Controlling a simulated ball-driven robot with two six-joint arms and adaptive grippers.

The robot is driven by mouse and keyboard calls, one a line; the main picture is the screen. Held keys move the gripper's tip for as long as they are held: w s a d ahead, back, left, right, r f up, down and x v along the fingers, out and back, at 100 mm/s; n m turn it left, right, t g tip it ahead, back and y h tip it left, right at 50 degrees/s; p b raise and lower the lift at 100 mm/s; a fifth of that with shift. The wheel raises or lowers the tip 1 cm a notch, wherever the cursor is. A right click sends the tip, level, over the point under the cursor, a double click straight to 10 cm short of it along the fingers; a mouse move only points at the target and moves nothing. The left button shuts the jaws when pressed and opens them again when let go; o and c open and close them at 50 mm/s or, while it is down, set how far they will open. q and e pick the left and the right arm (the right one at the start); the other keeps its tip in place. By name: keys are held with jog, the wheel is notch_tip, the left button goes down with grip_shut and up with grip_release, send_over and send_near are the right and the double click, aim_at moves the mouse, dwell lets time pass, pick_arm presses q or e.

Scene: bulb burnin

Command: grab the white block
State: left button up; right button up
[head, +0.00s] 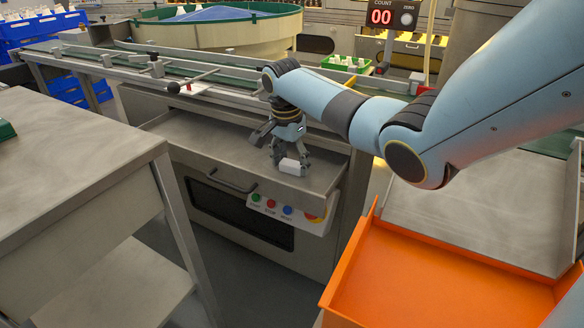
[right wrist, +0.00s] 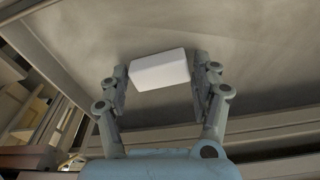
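The white block (head: 293,167) lies on the grey metal shelf (head: 215,150) of the machine, near its front edge. It also shows in the right wrist view (right wrist: 160,70), set slightly askew between the two fingers. My right gripper (head: 289,156) points down right over the block. In the right wrist view my right gripper (right wrist: 161,80) is open, with one finger on each side of the block and narrow gaps that look free of contact. My left gripper is in neither view.
A control panel with coloured buttons (head: 287,210) and a door handle (head: 231,182) sit below the shelf. A conveyor (head: 215,73) runs behind. An orange bin (head: 430,275) stands at the right, a steel table (head: 70,150) at the left. The shelf's left part is clear.

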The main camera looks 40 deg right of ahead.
jog(key=c, duration=0.6)
jog(key=shift+r, duration=0.1)
